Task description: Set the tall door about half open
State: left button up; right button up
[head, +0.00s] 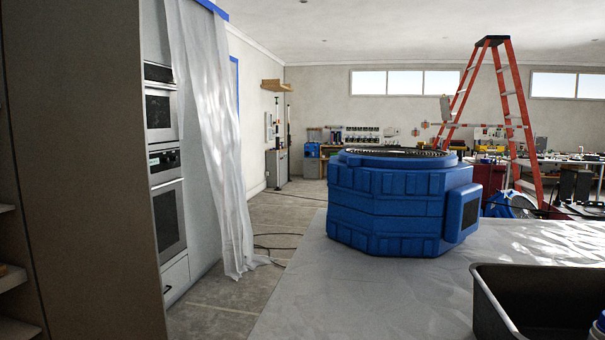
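A tall brown panel (95,170), which looks like the tall door, fills the left side of the head view from top to bottom. It stands upright, and its right edge stands in front of the wall ovens. Shelf edges (10,280) show at the far left, beside a darker strip, so the cabinet there looks open. The hinge and handle cannot be made out, and the exact door angle is hard to tell. Neither of my grippers is in view.
Wall ovens (165,165) and a hanging plastic sheet (215,140) stand beyond the panel. A counter (330,300) at right carries a blue round-topped tub (385,210) and a dark tray (490,315). Floor (215,305) between panel and counter looks clear; cables lie farther back.

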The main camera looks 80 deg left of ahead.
aim_at(74, 71)
jog(key=z, duration=10.3)
